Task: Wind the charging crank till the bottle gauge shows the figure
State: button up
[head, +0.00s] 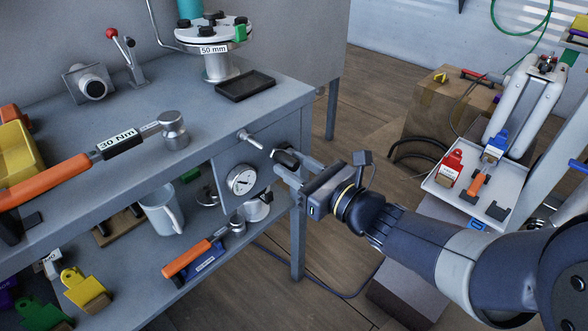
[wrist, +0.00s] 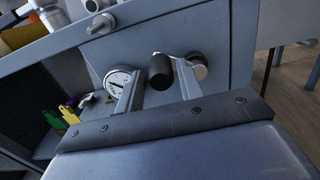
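The charging crank shows in the wrist view as a black knob (wrist: 160,72) on a thin arm, which runs right to a round silver hub (wrist: 198,68) on the grey bench front. The knob also shows in the head view (head: 286,158). The white round gauge (head: 242,180) is left of it; it also shows in the wrist view (wrist: 119,79). Its needle is visible, but its figures are too small to read. My gripper (head: 292,169) is open, its fingers pointing at the panel. In the wrist view the knob appears between the fingertips, with gaps on both sides; contact cannot be told.
A silver handle (head: 250,139) sticks out above the gauge. A torque wrench (head: 90,155) and a black tray (head: 245,85) lie on the bench top. Below, the shelf holds a mug (head: 163,209) and tools. A bench leg (head: 298,240) stands beneath my gripper.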

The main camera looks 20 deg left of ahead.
jog(key=shift+o, duration=1.1)
jog(key=v, duration=0.6)
jog(key=shift+p, duration=0.3)
jog(key=p+v, duration=0.2)
jog(key=v, duration=0.9)
jog(key=shift+a+f, duration=0.1)
jog(key=shift+a, duration=0.05)
jog(key=shift+b+x, duration=1.05)
jog(key=shift+x, duration=4.55)
